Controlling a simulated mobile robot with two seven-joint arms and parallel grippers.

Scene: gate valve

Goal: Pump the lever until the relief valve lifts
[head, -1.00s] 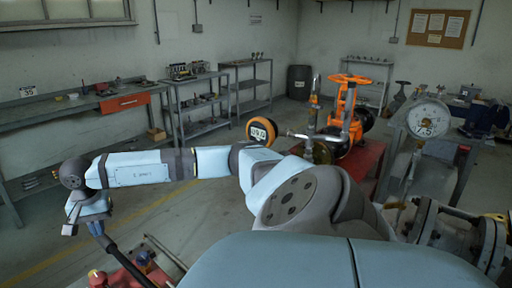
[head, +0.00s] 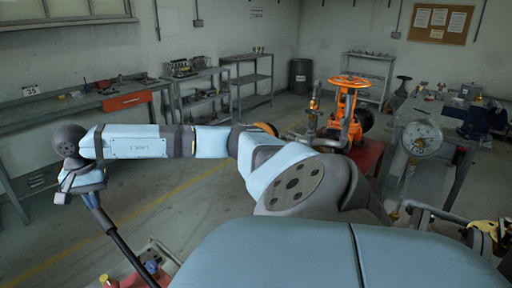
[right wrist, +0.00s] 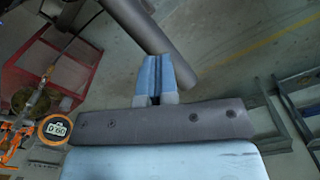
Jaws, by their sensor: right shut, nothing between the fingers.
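The dark lever (head: 122,242) slants from the lower edge up to my right gripper (head: 64,190) at the left of the head view. In the right wrist view the lever (right wrist: 152,38) crosses just past the fingertips of my right gripper (right wrist: 153,66). The pale blue fingers are shut with nothing between them. I cannot tell whether they touch the lever. A red pump base (head: 128,283) is cut off at the bottom edge. An orange-ringed digital gauge (right wrist: 55,129) is at the left, its digits small. I cannot pick out the relief valve. My left gripper is not in view.
An orange gate valve (head: 348,110) stands on a red stand (head: 369,160) behind my arm. A round dial gauge (head: 422,138) is at the right. A workbench (head: 60,120) and shelves (head: 198,100) line the left wall. Open floor (head: 215,215) lies between.

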